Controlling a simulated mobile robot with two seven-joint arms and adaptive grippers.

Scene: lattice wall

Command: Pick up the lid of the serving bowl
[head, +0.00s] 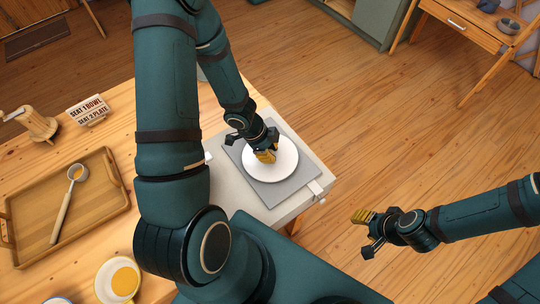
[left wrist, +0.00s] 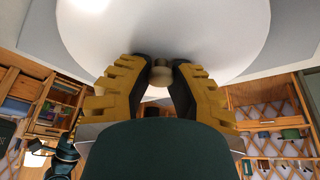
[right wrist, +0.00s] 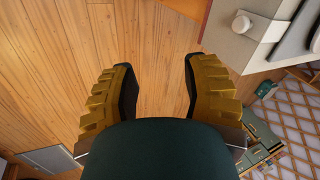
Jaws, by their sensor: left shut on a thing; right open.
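The lid (head: 284,161) is a round white disc over a grey square pad at the corner of the table. My left gripper (head: 266,155) points down onto it. The serving bowl's body cannot be made out beneath the lid, and I cannot tell whether the lid is raised. My right gripper (head: 366,234) is open and empty over the floor, apart from the table; it also shows in the right wrist view (right wrist: 158,80).
A wooden tray (head: 95,165) with a ladle (head: 66,200) lies on the table's left. A bowl of yellow food (head: 118,281) stands near the front.

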